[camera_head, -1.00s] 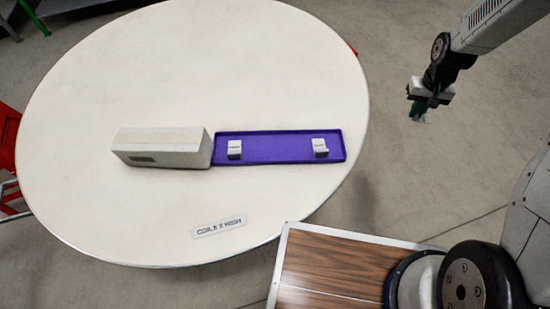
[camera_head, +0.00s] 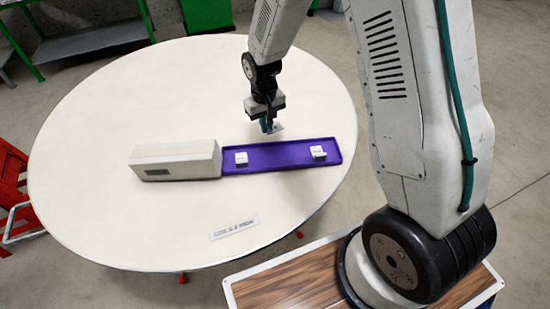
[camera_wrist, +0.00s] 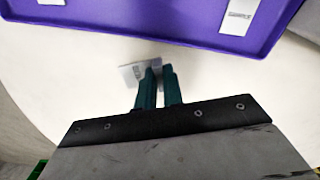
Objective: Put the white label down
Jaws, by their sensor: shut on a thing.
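My gripper (camera_head: 268,126) hangs over the far part of the round white table (camera_head: 120,100), just behind the purple tray (camera_head: 282,158). In the wrist view my gripper (camera_wrist: 158,72) has its teal fingers close together on the small white label (camera_wrist: 130,72). The label sticks out beyond the fingertips, mostly to the left side, with faint dark marks on it. It also shows as a pale piece in the head view (camera_head: 278,128). Its gap above the tabletop is hard to judge.
A pale grey box (camera_head: 178,160) adjoins the tray's left end. A lettered plate (camera_head: 234,228) lies near the front. Bare tabletop lies behind and left.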

